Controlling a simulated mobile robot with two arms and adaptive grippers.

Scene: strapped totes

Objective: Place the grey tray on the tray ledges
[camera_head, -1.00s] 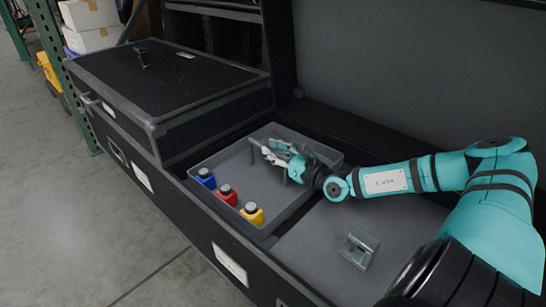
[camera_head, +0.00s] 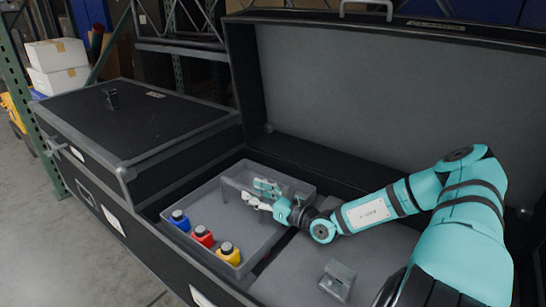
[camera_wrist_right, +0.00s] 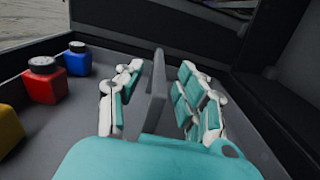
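The grey tray (camera_head: 212,203) lies in the open black case, at its left part beside the closed lid. It has an upright grey handle (camera_wrist_right: 156,88) across its middle. A blue bottle (camera_head: 179,221), a red bottle (camera_head: 203,237) and a yellow bottle (camera_head: 228,254) stand along the tray's front side. My right gripper (camera_head: 257,193) is over the tray at the handle. In the wrist view its fingers are open on both sides of the handle, with a visible gap on each side. The tray ledges cannot be made out. My left gripper is not in view.
A small grey bracket-like block (camera_head: 338,281) sits on the grey surface right of the tray. The raised case lid (camera_head: 390,100) stands behind. A closed black lid (camera_head: 130,125) with a latch is at left. Shelving and white boxes (camera_head: 57,65) are beyond.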

